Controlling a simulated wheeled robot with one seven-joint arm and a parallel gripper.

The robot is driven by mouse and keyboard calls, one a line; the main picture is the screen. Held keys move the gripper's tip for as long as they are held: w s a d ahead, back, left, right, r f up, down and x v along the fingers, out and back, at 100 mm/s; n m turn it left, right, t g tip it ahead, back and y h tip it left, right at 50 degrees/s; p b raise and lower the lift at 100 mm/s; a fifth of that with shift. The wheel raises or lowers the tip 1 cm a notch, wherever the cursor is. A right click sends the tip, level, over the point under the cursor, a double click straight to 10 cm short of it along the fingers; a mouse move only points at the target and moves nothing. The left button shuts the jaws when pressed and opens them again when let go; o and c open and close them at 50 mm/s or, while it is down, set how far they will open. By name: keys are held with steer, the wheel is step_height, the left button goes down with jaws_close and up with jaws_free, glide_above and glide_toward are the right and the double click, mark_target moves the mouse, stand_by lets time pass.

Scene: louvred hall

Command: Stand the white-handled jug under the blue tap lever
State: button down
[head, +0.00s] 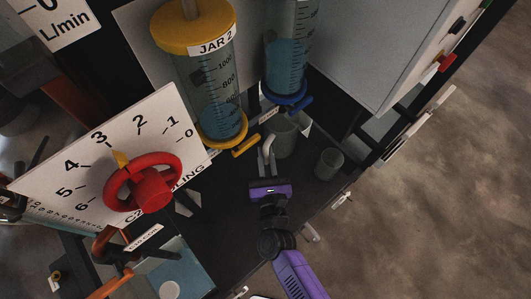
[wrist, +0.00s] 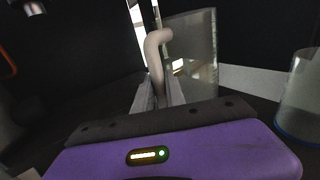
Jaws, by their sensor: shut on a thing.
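The jug (head: 285,138) is a grey, see-through cup with a white handle (head: 267,152) on its left side. My gripper (head: 267,174) is shut on that handle. In the wrist view the white handle (wrist: 156,58) stands between my fingers (wrist: 159,98), with the jug wall (wrist: 203,50) behind it. The blue tap lever (head: 300,106) sticks out from the blue base of the right-hand jar (head: 286,65). The jug shows just below that blue base in the head view. I cannot tell whether the jug rests on the dark surface or hangs just above it.
A second grey cup (head: 328,163) stands right of the jug; it also shows in the wrist view (wrist: 300,100). The JAR 2 cylinder (head: 212,92) with its yellow lever (head: 246,146) is at left. A red wheel (head: 151,188) on a dial panel stands further left.

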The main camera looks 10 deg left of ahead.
steer(key=shift+f+b, duration=0.4)
steer(key=shift+b, duration=0.15)
stand_by(0.4)
steer(key=c, duration=1.3)
jaws_free()
steer(key=shift+s, duration=0.1)
steer(key=v, duration=0.7)
steer(key=shift+s+d, duration=0.1)
steer(key=shift+s, duration=0.2)
